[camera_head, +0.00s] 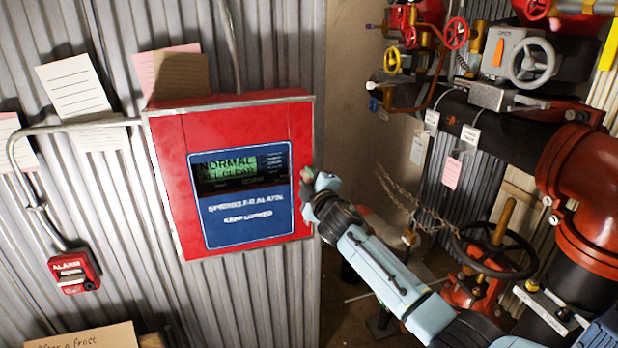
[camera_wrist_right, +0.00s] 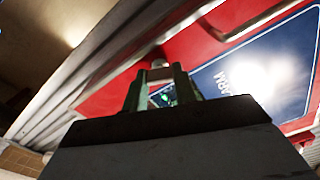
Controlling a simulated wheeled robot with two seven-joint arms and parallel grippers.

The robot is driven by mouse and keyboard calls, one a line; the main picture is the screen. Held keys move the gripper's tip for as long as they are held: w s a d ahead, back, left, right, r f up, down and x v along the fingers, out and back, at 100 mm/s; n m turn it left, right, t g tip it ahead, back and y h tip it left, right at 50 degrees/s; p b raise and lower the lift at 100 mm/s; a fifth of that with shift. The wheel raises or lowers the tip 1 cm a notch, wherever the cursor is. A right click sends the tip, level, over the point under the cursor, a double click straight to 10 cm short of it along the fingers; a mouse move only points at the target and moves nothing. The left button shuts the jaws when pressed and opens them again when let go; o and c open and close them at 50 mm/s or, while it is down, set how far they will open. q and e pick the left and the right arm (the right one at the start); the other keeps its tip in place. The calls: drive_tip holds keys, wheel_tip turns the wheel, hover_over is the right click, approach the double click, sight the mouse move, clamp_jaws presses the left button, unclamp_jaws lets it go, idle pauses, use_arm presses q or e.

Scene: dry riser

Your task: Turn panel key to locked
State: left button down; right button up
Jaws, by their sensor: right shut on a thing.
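The red sprinkler alarm panel (camera_head: 168,160) hangs on the corrugated wall. Its blue plate (camera_head: 245,222) reads "SPRINKLER ALARM, KEEP LOCKED", and its display (camera_head: 235,170) reads "NORMAL". My right gripper (camera_head: 312,182) is at the panel's right edge, and its hand hides the spot it works on. In the right wrist view the fingers (camera_wrist_right: 163,88) are shut on a small part at the red panel face (camera_wrist_right: 185,52). This part appears to be the panel key; its turned position is not readable. My left gripper is out of view.
A red alarm box (camera_head: 74,271) and paper notes (camera_head: 75,85) are on the wall at left. Red pipework (camera_head: 580,170), a black handwheel (camera_head: 495,255) and a grey valve wheel (camera_head: 532,62) crowd the right side, near my right arm.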

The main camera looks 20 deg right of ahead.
drive_tip(key=shift+n+p, duration=0.45)
drive_tip(key=shift+n, duration=1.75)
drive_tip(key=shift+o, duration=0.2)
drive_tip(key=shift+c, duration=0.2)
drive_tip(key=o, duration=1)
drive_tip(key=shift+s, duration=0.4)
drive_tip(key=s, duration=1.2)
drive_tip(key=shift+s+d, duration=0.25)
drive_tip(key=shift+s, duration=0.05)
